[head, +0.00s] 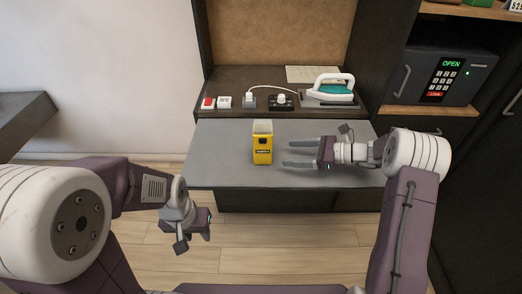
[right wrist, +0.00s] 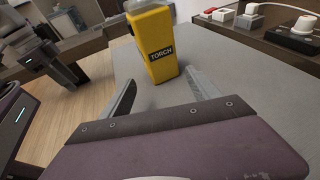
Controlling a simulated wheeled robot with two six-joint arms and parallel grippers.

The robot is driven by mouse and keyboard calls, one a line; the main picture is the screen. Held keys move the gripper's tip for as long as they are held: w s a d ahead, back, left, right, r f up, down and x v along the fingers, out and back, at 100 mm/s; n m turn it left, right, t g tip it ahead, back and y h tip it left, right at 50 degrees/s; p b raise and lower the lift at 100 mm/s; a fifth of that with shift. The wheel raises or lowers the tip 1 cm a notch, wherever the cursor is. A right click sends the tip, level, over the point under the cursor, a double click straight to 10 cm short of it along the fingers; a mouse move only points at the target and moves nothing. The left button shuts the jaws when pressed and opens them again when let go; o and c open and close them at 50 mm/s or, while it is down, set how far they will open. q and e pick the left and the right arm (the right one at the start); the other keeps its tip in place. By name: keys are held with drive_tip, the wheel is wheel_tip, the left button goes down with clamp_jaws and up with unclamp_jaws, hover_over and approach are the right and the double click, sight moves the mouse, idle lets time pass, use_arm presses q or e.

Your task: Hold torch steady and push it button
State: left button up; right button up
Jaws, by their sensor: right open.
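The yellow torch (head: 262,149) stands upright on the grey lower surface, with a pale top and a dark label. My right gripper (head: 287,154) is open and empty just to its right, its fingers pointing left at the torch. In the right wrist view the torch (right wrist: 157,45) stands just beyond the open fingertips (right wrist: 161,79), roughly in line with the gap between them. Its top is cut off there, and I cannot make out its button. My left gripper (head: 189,228) hangs in front of the surface at the lower left, away from the torch.
The grey surface (head: 220,150) is otherwise clear. On the raised shelf behind are a red switch (head: 208,103), a white switch (head: 224,102), a plug on a cord (head: 249,98), a dark knobbed box (head: 281,101) and an iron (head: 332,87). A safe (head: 452,77) stands at the right.

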sight(266, 152)
drive_tip(key=b+x, duration=0.2)
drive_tip(key=x, duration=0.4)
drive_tip(key=shift+f+b, duration=0.2)
drive_tip(key=shift+b, duration=0.15)
use_arm(q)
drive_tip(key=shift+f, duration=1.45)
use_arm(e)
drive_tip(key=shift+r+x, duration=0.1)
drive_tip(key=shift+x, duration=0.85)
drive_tip(key=shift+r+x, duration=0.15)
drive_tip(key=shift+x, duration=0.8)
drive_tip(key=shift+c, duration=0.3)
drive_tip(key=c, duration=0.4)
use_arm(q)
drive_tip(key=c, duration=0.7)
use_arm(e)
drive_tip(key=shift+c, duration=0.8)
use_arm(q)
clamp_jaws()
use_arm(e)
drive_tip(key=shift+c, duration=1.1)
